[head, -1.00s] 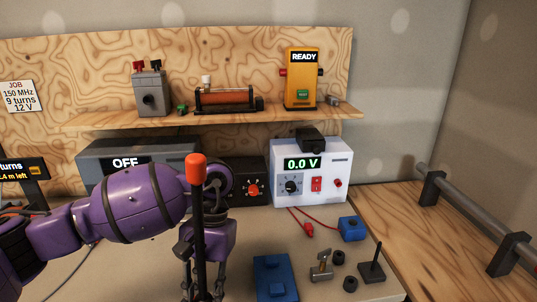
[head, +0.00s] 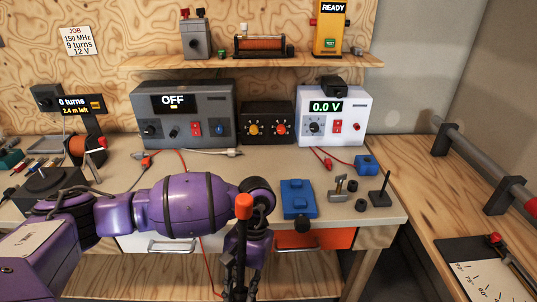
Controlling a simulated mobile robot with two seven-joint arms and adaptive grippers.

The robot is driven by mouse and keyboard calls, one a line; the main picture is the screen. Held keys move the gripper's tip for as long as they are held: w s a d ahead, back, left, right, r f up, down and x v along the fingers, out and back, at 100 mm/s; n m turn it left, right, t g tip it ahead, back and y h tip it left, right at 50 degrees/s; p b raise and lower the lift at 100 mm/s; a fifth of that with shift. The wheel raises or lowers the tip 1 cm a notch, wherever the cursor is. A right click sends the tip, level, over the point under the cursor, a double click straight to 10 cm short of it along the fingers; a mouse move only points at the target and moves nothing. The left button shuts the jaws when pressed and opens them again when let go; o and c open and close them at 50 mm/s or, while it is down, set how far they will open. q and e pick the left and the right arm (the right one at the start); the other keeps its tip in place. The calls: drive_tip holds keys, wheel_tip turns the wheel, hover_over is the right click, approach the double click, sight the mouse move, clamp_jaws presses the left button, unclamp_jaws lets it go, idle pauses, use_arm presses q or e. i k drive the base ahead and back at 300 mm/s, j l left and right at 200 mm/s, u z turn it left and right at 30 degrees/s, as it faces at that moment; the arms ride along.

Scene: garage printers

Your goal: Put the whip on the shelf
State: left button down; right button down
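The whip (head: 242,238) is a thin black rod with an orange-red cap, upright in front of my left wrist. My purple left arm comes in from the left, and its gripper (head: 240,285) points down at the lower middle of the head view, in front of the drawers. Its fingers appear shut around the whip; the whip's lower end is hard to make out. The wooden shelf (head: 160,62) runs along the back wall above the instruments. My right gripper is not in view.
The shelf holds a grey device (head: 195,40), a copper coil (head: 262,47) and a yellow READY box (head: 329,18). Below are the OFF supply (head: 205,135) and the white 0.0 V unit (head: 352,122). A blue block (head: 298,200) lies near the bench's front edge.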

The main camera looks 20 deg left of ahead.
sight(139, 62)
drive_tip(key=j+z, duration=0.35)
drive_tip(key=k+j+z, duration=0.15)
drive_tip(key=j+z, duration=0.2)
drive_tip(key=k+j+z, duration=0.1)
drive_tip(key=j, duration=0.2)
drive_tip(key=k+j+z, duration=0.1)
drive_tip(key=j, duration=0.2)
drive_tip(key=k+j, duration=0.25)
drive_tip(key=j, duration=0.2)
drive_tip(key=k+j+z, duration=0.1)
drive_tip(key=j, duration=0.25)
drive_tip(key=k+j, duration=0.2)
drive_tip(key=j+z, duration=0.05)
drive_tip(key=j, duration=0.05)
